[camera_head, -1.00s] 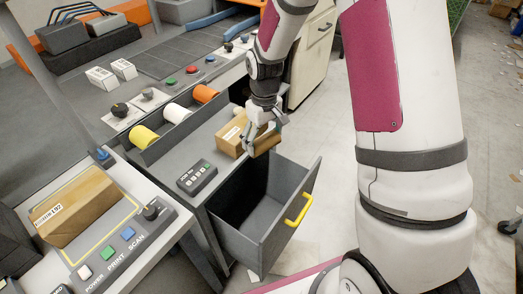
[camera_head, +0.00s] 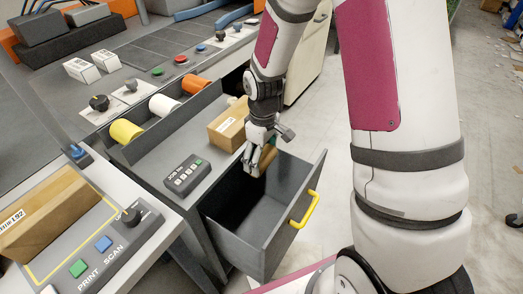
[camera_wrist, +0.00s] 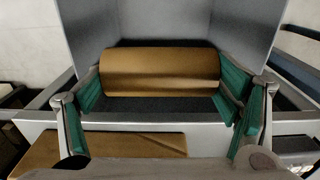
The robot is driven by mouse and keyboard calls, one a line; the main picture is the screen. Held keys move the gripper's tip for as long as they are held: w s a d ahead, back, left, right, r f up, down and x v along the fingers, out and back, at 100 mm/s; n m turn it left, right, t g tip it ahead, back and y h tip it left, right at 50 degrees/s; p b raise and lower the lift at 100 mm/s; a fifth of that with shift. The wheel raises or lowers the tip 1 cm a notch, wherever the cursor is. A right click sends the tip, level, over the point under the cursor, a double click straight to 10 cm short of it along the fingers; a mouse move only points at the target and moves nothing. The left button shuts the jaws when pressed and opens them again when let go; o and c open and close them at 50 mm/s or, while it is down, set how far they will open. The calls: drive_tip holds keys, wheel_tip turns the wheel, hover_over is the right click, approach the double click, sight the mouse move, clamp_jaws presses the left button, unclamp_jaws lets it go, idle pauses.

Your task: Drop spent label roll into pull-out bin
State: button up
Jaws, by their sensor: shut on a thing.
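The spent label roll is a plain brown cardboard tube (camera_wrist: 160,72), held crosswise between the green pads of my gripper (camera_wrist: 160,90) in the wrist view. In the head view my gripper (camera_head: 259,160) hangs at the back edge of the open pull-out bin, and a small brown part of the tube (camera_head: 268,157) shows beside the fingers. The pull-out bin (camera_head: 262,242) is a dark grey drawer with a yellow handle (camera_head: 305,210). Its visible inside looks empty. The wrist view shows grey bin walls (camera_wrist: 245,35) beyond the tube.
A brown box (camera_head: 228,125) stands on the counter close behind my gripper. A dark keypad (camera_head: 187,176) lies left of the bin. Yellow, white and orange rolls (camera_head: 163,105) sit in a rack. Another box (camera_head: 45,215) lies on the scale at left.

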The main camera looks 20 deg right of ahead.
sight(263, 156)
drive_tip(key=shift+f+b, duration=0.3)
drive_tip(key=shift+f, duration=0.45)
drive_tip(key=o, duration=1)
drive_tip(key=shift+r, duration=0.15)
wheel_tip(263, 156, up, 12)
drive_tip(key=shift+f, duration=0.1)
